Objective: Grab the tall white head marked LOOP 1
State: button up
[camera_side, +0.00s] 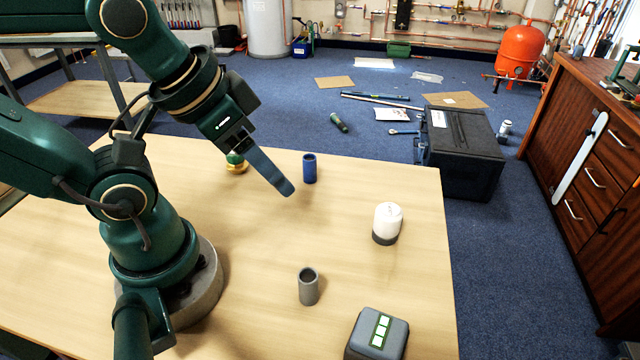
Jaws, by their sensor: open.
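A white head (388,216) with a dark grey lower band stands upright on the wooden table (400,185), right of centre near the table's right edge. No LOOP 1 marking can be read on it from here. My gripper (284,188) is above the table, up and to the left of the white head and clear of it. Its blue-grey fingers point down and to the right. They overlap in this view, the jaws are open, and nothing shows between them.
A blue tube (309,168) stands just right of my fingers. A green-topped brass part (236,163) stands behind my gripper. A grey tube (308,287) and a grey box with a green panel (378,332) are at the front. The table between them is bare.

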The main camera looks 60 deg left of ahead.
jog(key=o, duration=0.4)
jog(key=w+r, duration=0.4)
jog(key=w, duration=0.1)
jog(key=m+g, duration=0.2)
jog(key=g, duration=0.2)
send_over(390, 209)
jog(key=s+a, duration=0.1)
notch_tip(390, 209, down, 6)
jog(key=r, duration=0.1)
jog(key=shift+g, duration=0.8)
jog(key=f, duration=0.5)
jog(key=w+d+f, duration=0.1)
jog(key=f, duration=0.2)
jog(key=shift+f, duration=2.55)
